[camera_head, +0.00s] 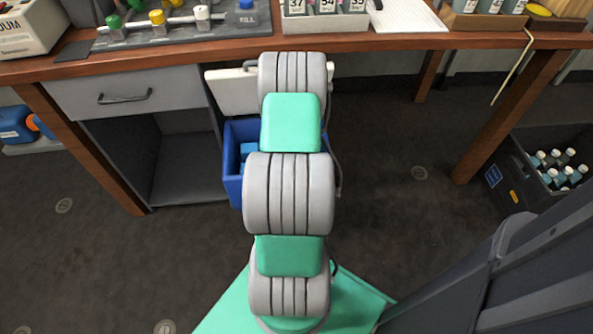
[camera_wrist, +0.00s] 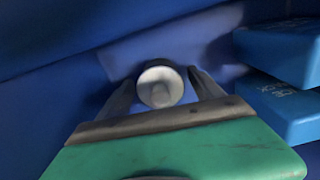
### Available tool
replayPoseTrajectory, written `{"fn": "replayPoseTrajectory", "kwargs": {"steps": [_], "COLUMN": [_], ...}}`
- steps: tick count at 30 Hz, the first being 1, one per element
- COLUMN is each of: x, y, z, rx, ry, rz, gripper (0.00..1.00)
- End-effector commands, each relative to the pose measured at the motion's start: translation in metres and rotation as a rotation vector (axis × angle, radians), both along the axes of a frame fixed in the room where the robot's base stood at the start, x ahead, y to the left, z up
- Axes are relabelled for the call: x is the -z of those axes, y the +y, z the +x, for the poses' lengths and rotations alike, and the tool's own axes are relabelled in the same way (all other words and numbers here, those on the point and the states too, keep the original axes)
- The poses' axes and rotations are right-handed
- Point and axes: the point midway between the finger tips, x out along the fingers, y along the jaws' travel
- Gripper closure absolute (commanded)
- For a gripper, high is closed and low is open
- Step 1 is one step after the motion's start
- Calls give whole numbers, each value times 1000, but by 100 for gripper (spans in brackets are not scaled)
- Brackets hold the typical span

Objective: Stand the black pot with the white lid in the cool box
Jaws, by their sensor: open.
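The blue cool box (camera_head: 232,180) stands on the floor under the bench, largely hidden behind my arm. My gripper (camera_wrist: 161,80) is inside it in the wrist view, pointing down. The pot's round white lid (camera_wrist: 160,86) shows between the two dark fingers, seen from above. The pot's body is mostly hidden beneath the lid. The fingers are open, one on each side of the pot, and I cannot tell whether they touch it. The pot seems upright in the box near a blue wall. My gripper is hidden in the head view.
Blue ice packs (camera_wrist: 280,52) lie in the box to the right of the pot. The box's white lid (camera_head: 231,91) stands open behind it. A drawer unit (camera_head: 125,98) is at left. A dark crate of bottles (camera_head: 545,175) stands at right.

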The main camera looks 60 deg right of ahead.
Motion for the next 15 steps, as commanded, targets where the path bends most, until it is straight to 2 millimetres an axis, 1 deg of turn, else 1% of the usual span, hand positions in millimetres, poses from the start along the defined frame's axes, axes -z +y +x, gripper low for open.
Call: {"fn": "replayPoseTrajectory", "kwargs": {"steps": [2, 5, 8, 15], "x": [-1, -10, -29, -92], "y": [0, -1, -1, -1], "z": [0, 1, 1, 1], "rx": [0, 0, 0, 0], "ry": [0, -2, -2, -3], "rz": [0, -2, -3, -4], "gripper": [24, 24, 24, 24]}}
